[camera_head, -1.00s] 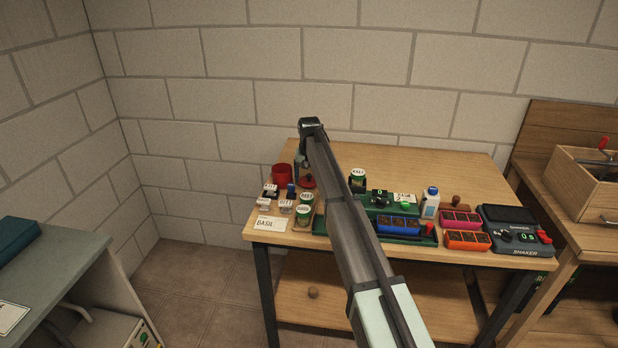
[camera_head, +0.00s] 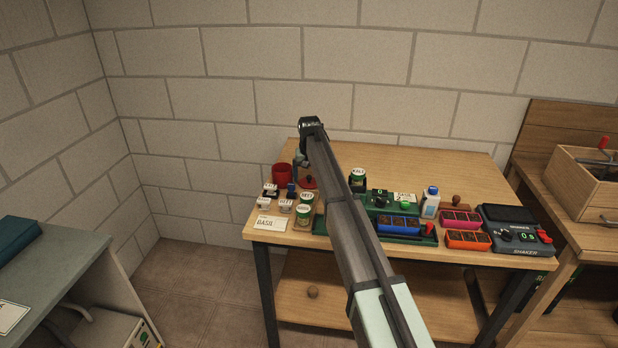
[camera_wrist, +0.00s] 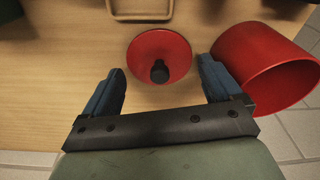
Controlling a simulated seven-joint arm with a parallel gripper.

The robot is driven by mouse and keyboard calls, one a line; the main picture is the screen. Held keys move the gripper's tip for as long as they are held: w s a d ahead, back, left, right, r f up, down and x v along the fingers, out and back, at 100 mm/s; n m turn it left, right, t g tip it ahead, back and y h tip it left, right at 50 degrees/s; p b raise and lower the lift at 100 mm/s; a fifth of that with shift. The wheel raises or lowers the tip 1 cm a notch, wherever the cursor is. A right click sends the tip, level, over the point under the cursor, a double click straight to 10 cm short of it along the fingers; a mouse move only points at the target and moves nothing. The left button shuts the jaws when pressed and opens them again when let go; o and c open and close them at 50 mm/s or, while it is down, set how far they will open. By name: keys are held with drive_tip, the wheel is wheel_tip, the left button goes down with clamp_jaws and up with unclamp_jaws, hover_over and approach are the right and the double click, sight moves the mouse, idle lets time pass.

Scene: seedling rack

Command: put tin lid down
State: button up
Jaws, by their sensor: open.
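The tin lid (camera_wrist: 144,47) is a red disc with a dark knob. It lies on the wooden table in the wrist view, and part of it shows in the head view (camera_head: 307,183). My gripper (camera_wrist: 160,82) is open, its two blue fingers apart on either side just short of the lid. Nothing is held between them. The red tin (camera_wrist: 265,70) stands to the right of the lid in the wrist view, close to the right finger. In the head view the tin (camera_head: 282,174) is left of the lid.
Small labelled jars (camera_head: 304,214) and a BASIL card (camera_head: 271,223) sit near the table's front left. A green tray (camera_head: 408,237) with a blue seedling block (camera_head: 398,224) is in the middle. A shaker (camera_head: 515,240) stands at right. The table's back right is clear.

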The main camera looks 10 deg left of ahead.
sight(309, 184)
wheel_tip(309, 184, up, 11)
drive_tip(key=s, duration=0.1)
drive_tip(key=shift+s+r, duration=0.15)
drive_tip(key=shift+d, duration=0.15)
